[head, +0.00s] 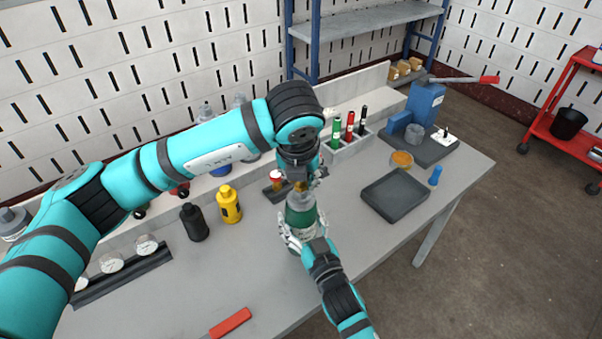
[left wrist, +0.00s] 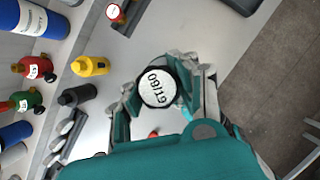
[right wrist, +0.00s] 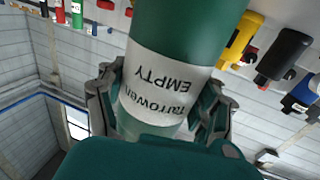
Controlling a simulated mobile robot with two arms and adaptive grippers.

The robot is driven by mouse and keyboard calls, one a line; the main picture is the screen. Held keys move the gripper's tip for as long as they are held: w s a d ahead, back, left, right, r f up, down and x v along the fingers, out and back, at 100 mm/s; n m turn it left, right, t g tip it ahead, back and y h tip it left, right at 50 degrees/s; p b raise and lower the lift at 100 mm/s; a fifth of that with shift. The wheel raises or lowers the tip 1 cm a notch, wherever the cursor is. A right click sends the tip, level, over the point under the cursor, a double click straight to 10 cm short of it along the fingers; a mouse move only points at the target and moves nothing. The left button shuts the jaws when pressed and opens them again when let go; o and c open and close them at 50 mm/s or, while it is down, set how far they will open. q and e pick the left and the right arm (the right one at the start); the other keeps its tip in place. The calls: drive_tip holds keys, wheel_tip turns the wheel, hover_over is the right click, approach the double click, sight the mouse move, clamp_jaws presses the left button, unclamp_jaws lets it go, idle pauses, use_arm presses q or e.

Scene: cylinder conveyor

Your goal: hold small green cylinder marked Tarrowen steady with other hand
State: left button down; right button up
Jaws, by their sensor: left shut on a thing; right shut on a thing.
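The small green cylinder (head: 301,218) is upright above the workbench, roughly mid-picture in the head view. In the right wrist view its body (right wrist: 178,40) has a white label reading "Tarrowen EMPTY". My right gripper (head: 300,243) is shut around its lower, labelled part from the near side. My left gripper (head: 300,184) comes down from above and is shut at the cylinder's top. The exact contact at the top is hidden.
A yellow bottle (head: 229,204) and a black bottle (head: 194,222) stand left of the cylinder. A dark tray (head: 396,194) lies right. Gauges (head: 146,244) sit on a rack at left. A red block (head: 230,323) lies at the front. The bench (head: 215,280) is bare in between.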

use_arm(q)
drive_tip(key=n+y, duration=0.1)
drive_tip(key=n, duration=0.3)
drive_tip(key=shift+d+n+y, duration=0.1)
drive_tip(key=shift+n+y, duration=0.2)
drive_tip(key=shift+y, duration=0.1)
drive_tip(key=shift+n+g, duration=0.3)
drive_tip(key=shift+n, duration=0.2)
drive_tip(key=n+y, duration=0.1)
drive_tip(key=n, duration=0.3)
drive_tip(key=shift+r+g+y, duration=0.1)
drive_tip(key=shift+g+y, duration=0.3)
drive_tip(key=shift+n, duration=1)
drive_tip(key=shift+g, duration=0.3)
drive_tip(key=shift+n+y, duration=0.3)
drive_tip(key=n+g, duration=0.1)
drive_tip(key=n, duration=0.1)
drive_tip(key=n+g, duration=0.1)
drive_tip(key=n, duration=0.2)
drive_tip(key=shift+y, duration=0.3)
